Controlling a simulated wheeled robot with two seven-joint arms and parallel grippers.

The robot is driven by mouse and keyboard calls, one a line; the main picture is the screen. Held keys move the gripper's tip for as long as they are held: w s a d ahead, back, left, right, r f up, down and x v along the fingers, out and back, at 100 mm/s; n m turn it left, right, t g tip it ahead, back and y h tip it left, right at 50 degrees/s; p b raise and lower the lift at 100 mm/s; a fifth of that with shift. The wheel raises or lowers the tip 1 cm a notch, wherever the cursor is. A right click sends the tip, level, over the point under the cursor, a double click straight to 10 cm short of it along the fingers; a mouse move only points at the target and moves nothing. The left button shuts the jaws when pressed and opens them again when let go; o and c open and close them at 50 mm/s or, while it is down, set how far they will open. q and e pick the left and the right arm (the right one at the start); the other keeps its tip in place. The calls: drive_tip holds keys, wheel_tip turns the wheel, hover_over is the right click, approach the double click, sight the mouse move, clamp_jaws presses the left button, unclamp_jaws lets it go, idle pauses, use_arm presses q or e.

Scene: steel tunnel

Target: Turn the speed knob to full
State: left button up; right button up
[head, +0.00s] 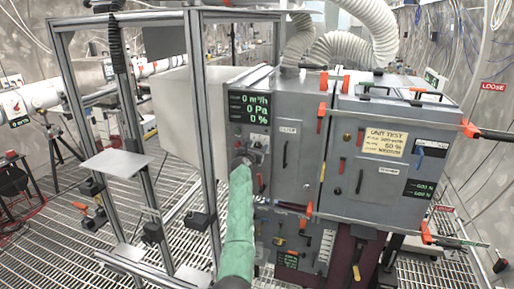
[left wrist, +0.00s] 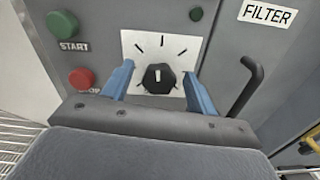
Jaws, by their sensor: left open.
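The speed knob (left wrist: 159,78) is a black round knob with a white mark pointing about straight up. It sits on a white dial plate (left wrist: 138,44) with black tick marks. In the left wrist view my left gripper (left wrist: 159,70) is open, with one blue finger on each side of the knob and visible gaps between. In the head view my green-sleeved left arm reaches up to the grey cabinet, with the left gripper (head: 243,158) in front of the dial, largely hiding the knob. My right gripper is not in view.
A black display (head: 249,107) above the dial reads 0 m³/h, 0 Pa and 0 %. A green START button (left wrist: 62,24) and a red button (left wrist: 81,79) lie left of the dial. A black handle (left wrist: 247,86) stands out at right. An aluminium frame (head: 203,120) stands close left of my arm.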

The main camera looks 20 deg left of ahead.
use_arm(q)
drive_tip(key=shift+c, duration=0.5)
drive_tip(key=c, duration=0.9)
